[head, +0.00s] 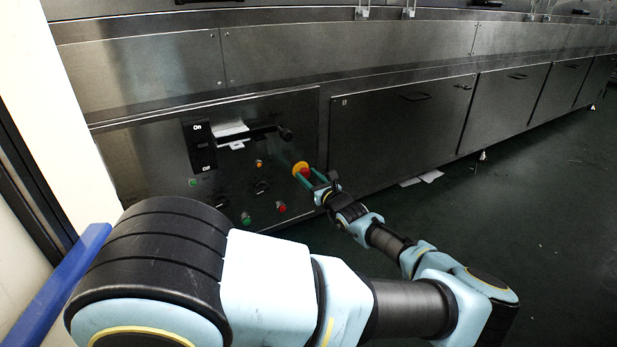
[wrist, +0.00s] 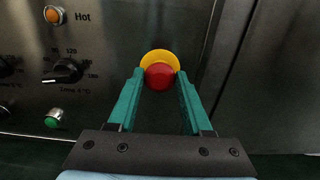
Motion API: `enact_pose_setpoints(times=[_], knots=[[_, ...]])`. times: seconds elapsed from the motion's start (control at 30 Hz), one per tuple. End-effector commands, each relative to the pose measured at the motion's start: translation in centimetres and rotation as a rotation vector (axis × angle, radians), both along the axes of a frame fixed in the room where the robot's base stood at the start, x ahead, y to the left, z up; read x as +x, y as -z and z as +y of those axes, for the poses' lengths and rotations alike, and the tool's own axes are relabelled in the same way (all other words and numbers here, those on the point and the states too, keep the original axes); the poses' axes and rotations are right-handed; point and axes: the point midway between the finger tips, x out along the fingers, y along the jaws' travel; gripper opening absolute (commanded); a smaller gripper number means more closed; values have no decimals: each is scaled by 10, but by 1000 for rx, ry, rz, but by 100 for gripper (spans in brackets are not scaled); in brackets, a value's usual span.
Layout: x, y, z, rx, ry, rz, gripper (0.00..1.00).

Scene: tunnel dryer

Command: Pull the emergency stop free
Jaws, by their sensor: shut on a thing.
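The emergency stop is a red mushroom button on a yellow round collar, on the dark metal panel. In the head view its yellow collar (head: 299,167) shows just beyond my fingertips. In the wrist view the red button (wrist: 159,76) sits between the tips of my gripper (wrist: 160,80), with the yellow collar behind it. My gripper (head: 309,173) has green fingers, and they are shut on the red button, one on the left and one on the right. Where the fingers touch the button's sides is partly hidden.
An On/Off switch box (head: 200,146) with a handle (head: 284,133) projects from the panel, up and left of the button. An orange "Hot" lamp (wrist: 54,15), a black dial (wrist: 62,71) and a green button (wrist: 53,117) are to the left. Closed cabinet doors (head: 395,122) extend right.

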Motion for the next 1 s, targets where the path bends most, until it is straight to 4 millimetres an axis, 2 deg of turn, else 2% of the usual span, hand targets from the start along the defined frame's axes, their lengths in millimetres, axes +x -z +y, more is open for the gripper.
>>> enact_pose_setpoints(times=[0.4,0.77,0.8,1.0], knots=[[-8,-4,-3,0,-1,1,0],[-13,1,-4,1,-2,0,0],[-13,1,-4,1,-2,0,53],[-12,0,-5,1,-1,0,76]])
